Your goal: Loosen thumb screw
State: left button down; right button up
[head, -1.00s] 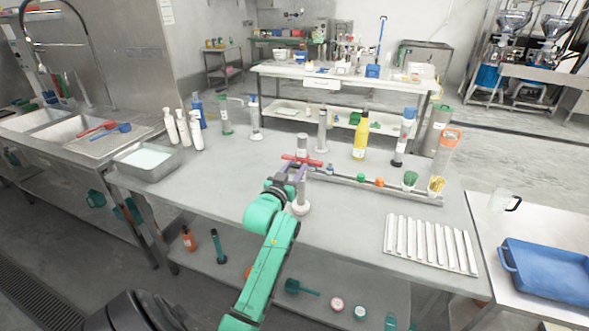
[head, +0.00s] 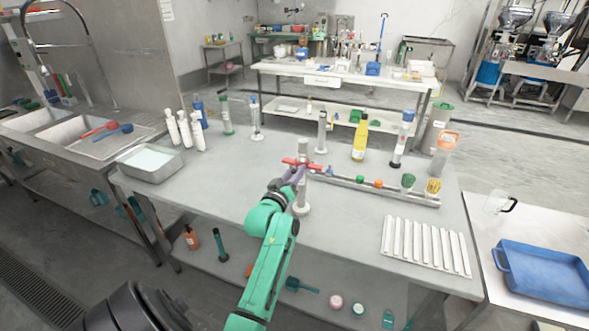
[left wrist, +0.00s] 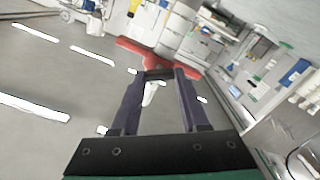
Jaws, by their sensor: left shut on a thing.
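The red thumb screw (head: 303,163), a cross-bar handle, sits on the grey metal post (head: 302,146) of a stand on the table. It also shows in the left wrist view, where the red handle (left wrist: 135,47) lies across the fingertips. My left gripper (head: 298,172) comes from the front and is shut on the thumb screw; the purple fingers (left wrist: 158,74) reach its near side. The fingers hide part of the handle, and the screw's thread cannot be seen. My right gripper is not in view.
A grey rail (head: 375,187) with small coloured pieces runs right from the post. A yellow bottle (head: 360,142) stands behind it. A slatted white rack (head: 426,245) lies at the front right. White bottles (head: 185,130) and a metal tray (head: 150,161) stand left. The table's front left is clear.

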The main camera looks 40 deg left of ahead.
pick_arm(q)
jog(key=n+p, duration=0.2)
jog(key=n, duration=0.4)
jog(key=shift+n+p, duration=0.3)
jog(key=shift+p, duration=0.1)
jog(key=n+p, duration=0.1)
jog(key=n, duration=0.4)
jog(key=shift+f, duration=0.15)
jog(key=shift+n+p, duration=0.3)
jog(key=shift+c, duration=2)
grip_release()
jog(key=shift+s, duration=0.1)
